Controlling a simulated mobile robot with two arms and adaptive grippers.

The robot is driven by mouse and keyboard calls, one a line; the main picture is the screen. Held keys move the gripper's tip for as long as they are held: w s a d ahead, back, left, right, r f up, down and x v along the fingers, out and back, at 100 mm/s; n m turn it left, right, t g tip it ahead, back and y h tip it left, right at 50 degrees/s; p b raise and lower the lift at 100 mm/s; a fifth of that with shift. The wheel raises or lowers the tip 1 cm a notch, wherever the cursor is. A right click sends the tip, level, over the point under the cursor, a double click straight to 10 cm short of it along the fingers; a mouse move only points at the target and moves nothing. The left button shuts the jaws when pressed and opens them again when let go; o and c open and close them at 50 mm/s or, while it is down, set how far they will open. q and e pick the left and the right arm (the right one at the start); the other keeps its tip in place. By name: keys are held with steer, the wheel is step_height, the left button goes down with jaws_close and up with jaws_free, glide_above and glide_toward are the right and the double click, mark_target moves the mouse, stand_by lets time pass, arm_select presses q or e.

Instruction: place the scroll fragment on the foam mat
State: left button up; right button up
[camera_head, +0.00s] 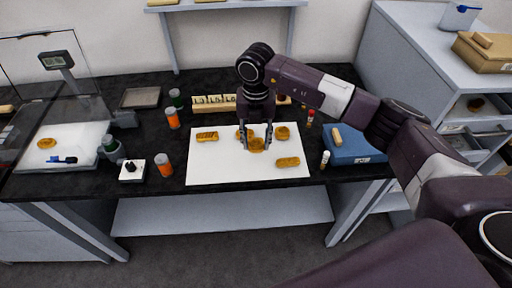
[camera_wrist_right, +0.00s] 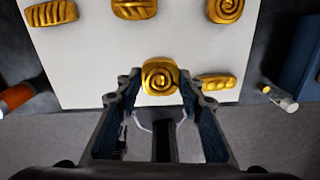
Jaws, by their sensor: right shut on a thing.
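The scroll fragment (camera_head: 257,146) is a small gold block with a spiral relief, seen clearly in the right wrist view (camera_wrist_right: 160,77). My right gripper (camera_head: 257,148) points down over the middle of the white foam mat (camera_head: 220,172) and is shut on the fragment, with a fingertip at each side of it. Whether the fragment touches the mat or hangs just above it, I cannot tell. The fingers also show in the right wrist view (camera_wrist_right: 160,95). My left gripper is not in view.
Several other gold pieces lie on the mat, including a ridged one (camera_head: 207,136), a spiral one (camera_head: 282,133) and a front-right one (camera_head: 288,162). Orange bottles (camera_head: 164,165) stand left, a small vial (camera_head: 325,159) and blue case (camera_head: 352,147) right.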

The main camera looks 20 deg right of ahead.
mark_target(256, 158)
step_height(256, 158, down, 4)
steer(key=shift+f+p, duration=0.1)
steer(key=shift+p, duration=0.45)
steer(key=shift+f, duration=0.2)
steer(key=shift+f, duration=0.2)
steer(key=o, duration=1)
steer(key=shift+c, duration=0.2)
steer(key=shift+r, duration=0.15)
